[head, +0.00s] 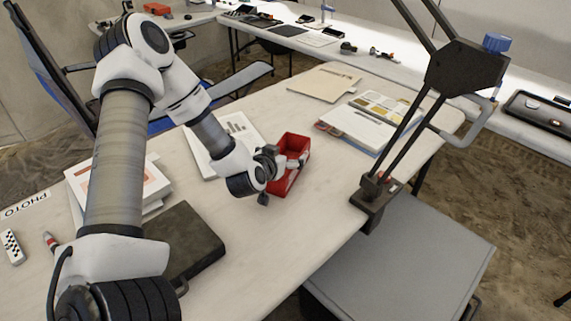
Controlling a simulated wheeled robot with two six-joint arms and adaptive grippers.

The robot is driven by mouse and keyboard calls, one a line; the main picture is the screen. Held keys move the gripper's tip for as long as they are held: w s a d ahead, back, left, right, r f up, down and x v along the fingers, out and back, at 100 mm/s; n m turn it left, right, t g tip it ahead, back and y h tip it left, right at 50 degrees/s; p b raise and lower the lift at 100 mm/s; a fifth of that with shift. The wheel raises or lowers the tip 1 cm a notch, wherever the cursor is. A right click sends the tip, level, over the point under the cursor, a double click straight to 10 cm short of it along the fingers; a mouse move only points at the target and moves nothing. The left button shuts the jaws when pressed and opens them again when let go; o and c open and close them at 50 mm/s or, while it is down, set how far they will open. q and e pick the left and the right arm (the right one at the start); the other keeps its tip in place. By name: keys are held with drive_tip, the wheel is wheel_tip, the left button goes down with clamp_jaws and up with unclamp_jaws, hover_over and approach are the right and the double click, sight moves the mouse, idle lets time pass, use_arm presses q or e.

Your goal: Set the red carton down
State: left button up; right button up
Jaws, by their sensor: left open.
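The red carton (292,147) is a small open-topped box near the middle of the table (262,232). It appears to rest on the tabletop. My left gripper (292,163) is at the near left side of the carton, with its fingers reaching over the carton's opening. The gripper is open, and part of the carton is hidden behind it. Whether the fingers touch the carton wall cannot be told. My right gripper is out of view.
A dark case (187,240) and stacked papers (150,186) lie at left. Papers and a booklet (362,122) lie behind right, beside a folder (325,83). A black lamp arm (452,67) is clamped at the right edge. The tabletop before the carton is clear.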

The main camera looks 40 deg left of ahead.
use_arm(q)
drive_tip(key=shift+s, duration=0.1)
drive_tip(key=c, duration=1.1)
drive_tip(key=shift+o, duration=0.2)
drive_tip(key=shift+r, duration=0.65)
drive_tip(key=s+d+r+p, duration=0.3)
drive_tip(key=s+d+p, duration=0.7)
drive_tip(key=s+p, duration=0.2)
drive_tip(key=shift+d+r+p, duration=0.2)
drive_tip(key=shift+r+p, duration=0.15)
drive_tip(key=shift+p, duration=0.15)
